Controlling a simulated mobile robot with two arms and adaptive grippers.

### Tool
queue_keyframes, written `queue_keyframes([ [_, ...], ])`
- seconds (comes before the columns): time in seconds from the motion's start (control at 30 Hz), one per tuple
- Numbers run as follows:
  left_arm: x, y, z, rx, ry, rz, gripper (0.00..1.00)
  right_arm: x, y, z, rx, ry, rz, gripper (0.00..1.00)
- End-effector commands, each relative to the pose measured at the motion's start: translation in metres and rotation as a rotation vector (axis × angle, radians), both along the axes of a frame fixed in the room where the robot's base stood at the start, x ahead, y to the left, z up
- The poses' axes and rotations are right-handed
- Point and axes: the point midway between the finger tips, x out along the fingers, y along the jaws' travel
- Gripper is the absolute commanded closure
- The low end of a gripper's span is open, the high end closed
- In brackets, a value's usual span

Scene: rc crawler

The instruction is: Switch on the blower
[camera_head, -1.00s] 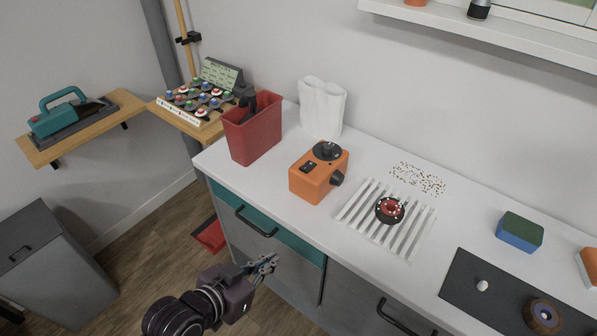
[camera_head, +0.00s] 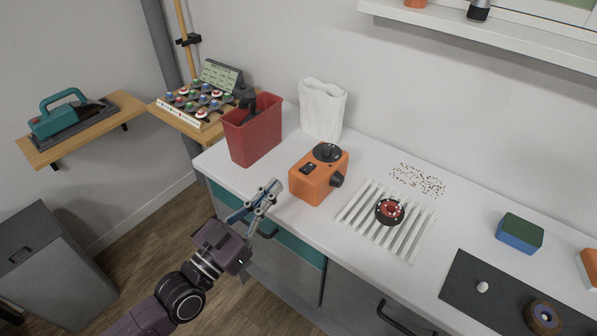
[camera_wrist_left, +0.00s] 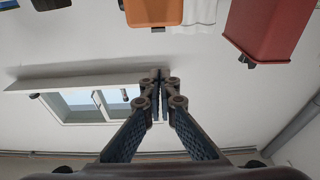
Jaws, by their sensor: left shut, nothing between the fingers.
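The blower appears to be the orange box (camera_head: 316,187) on the white counter. It has a dark switch (camera_head: 308,168) on its sloped top, a round black part on top and a black outlet or knob on its right side. Its orange body also shows upside down at the top of the left wrist view (camera_wrist_left: 153,12). My left gripper (camera_head: 274,187) is shut and empty, at the counter's front edge, left of the orange box and apart from it. Its closed fingertips also show in the left wrist view (camera_wrist_left: 160,76). My right gripper is not in view.
A red bin (camera_head: 252,140) stands left of the box, and a white bag-like container (camera_head: 323,108) behind it. A slatted white rack (camera_head: 357,205) with a red-and-black wheel-like part (camera_head: 390,210) lies to the right. A dark mat (camera_head: 470,277) is farther right.

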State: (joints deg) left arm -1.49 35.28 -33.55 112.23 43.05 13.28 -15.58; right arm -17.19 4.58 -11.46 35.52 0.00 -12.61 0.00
Motion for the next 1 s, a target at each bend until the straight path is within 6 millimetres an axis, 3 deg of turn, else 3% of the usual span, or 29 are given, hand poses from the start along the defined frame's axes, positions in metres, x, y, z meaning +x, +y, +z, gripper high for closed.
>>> queue_keyframes([
  [0.37, 0.007, -0.005, 0.003, 0.0, 0.0, 0.0, 1.0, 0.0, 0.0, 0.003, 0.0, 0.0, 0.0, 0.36],
  [0.83, 0.08, -0.058, 0.025, 0.0, -0.002, -0.001, 1.0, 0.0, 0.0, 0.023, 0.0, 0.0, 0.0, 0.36],
  [1.0, 0.077, -0.056, -0.005, 0.005, 0.003, -0.002, 1.0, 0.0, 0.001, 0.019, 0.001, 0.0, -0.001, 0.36],
])
